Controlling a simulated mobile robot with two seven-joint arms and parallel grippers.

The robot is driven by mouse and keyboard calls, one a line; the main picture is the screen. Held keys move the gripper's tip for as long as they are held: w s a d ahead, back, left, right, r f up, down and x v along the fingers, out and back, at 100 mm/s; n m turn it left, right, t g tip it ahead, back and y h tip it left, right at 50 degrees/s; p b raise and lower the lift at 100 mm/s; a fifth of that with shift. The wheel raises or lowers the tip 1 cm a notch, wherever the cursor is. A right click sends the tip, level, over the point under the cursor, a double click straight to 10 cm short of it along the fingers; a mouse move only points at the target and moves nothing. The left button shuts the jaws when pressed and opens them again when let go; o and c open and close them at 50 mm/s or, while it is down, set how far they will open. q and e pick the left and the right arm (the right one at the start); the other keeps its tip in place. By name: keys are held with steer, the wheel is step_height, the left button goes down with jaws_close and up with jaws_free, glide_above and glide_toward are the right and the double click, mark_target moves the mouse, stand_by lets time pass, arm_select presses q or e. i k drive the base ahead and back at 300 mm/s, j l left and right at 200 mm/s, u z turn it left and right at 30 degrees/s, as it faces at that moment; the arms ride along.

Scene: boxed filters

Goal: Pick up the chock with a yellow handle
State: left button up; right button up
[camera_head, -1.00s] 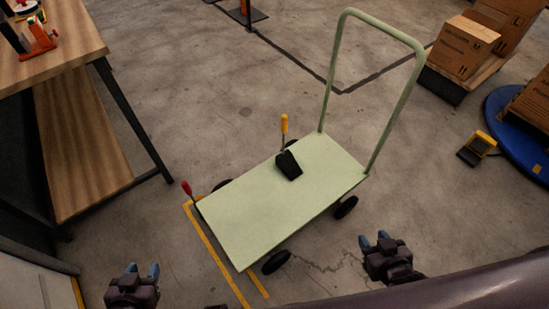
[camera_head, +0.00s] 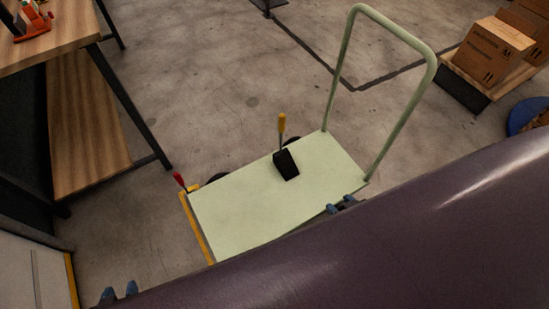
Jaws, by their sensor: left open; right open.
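The chock (camera_head: 286,165) is a black wedge with an upright yellow handle (camera_head: 281,124). It stands on the pale green deck of the platform cart (camera_head: 250,205), near the deck's far edge. My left gripper (camera_head: 118,291) is open and empty at the lower left, with only its blue fingertips showing. My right gripper (camera_head: 341,205) is open and empty at the near right edge of the deck, well short of the chock. A large dark purple part of my own body hides most of both grippers and the near side of the cart.
A red handle (camera_head: 179,180) stands by the cart's left end. The cart's tall push handle (camera_head: 430,75) rises at the right. A wooden workbench (camera_head: 60,45) is at the left. Boxes (camera_head: 490,50) on a pallet stand at the upper right. Open floor lies behind the cart.

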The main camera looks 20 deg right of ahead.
mark_target(283, 160)
steer(key=l+u, duration=0.8)
steer(key=l, duration=0.15)
steer(key=k+l+u, duration=0.2)
steer(key=l+u, duration=0.2)
